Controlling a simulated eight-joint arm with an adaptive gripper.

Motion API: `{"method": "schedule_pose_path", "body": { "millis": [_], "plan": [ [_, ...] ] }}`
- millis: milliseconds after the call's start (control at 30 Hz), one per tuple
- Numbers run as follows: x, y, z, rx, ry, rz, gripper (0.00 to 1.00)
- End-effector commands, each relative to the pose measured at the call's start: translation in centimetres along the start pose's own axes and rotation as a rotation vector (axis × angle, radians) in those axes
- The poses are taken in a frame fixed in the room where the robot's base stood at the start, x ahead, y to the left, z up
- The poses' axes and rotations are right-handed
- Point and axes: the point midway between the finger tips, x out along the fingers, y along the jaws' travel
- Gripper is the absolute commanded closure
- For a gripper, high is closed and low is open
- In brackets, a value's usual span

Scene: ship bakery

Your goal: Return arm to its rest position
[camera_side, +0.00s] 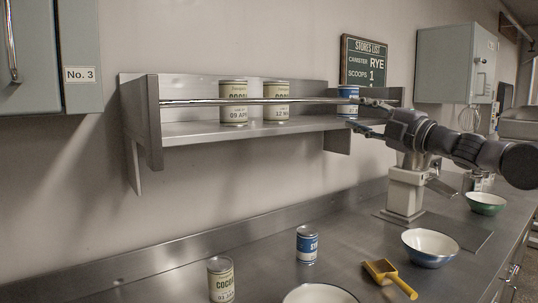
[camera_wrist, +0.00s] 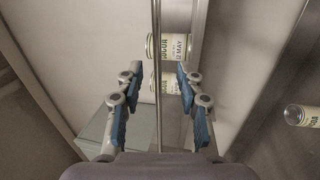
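My arm reaches in from the right in the side view. My gripper (camera_side: 364,116) is at the right end of the wall shelf (camera_side: 240,130), at the height of its front rail. In the wrist view my gripper (camera_wrist: 157,88) has its two blue-padded fingers wide apart with no can between them; the rail runs through the space between them in the picture. A blue-labelled can (camera_side: 347,92) stands on the shelf's right end, close to the upper finger and partly hidden. I cannot tell whether they touch.
Two cream-labelled cans (camera_side: 234,102) (camera_side: 276,102) stand on the shelf behind the rail (camera_side: 200,101). On the counter are another cream can (camera_side: 221,280), a blue can (camera_side: 307,244), a yellow scoop (camera_side: 389,277) and several bowls (camera_side: 430,248). A wall cabinet (camera_side: 456,65) hangs at right.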

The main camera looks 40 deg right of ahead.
Motion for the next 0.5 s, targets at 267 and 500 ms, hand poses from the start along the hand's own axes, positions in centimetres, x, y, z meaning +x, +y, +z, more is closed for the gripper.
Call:
{"method": "schedule_pose_path", "body": {
  "millis": [267,500],
  "plan": [
    [-2.3,-9.0,2.8,0.446,-0.273,-0.126,0.63],
    [-8.3,-22.2,1.4,0.915,-0.554,-0.389,0.63]
  ]
}}
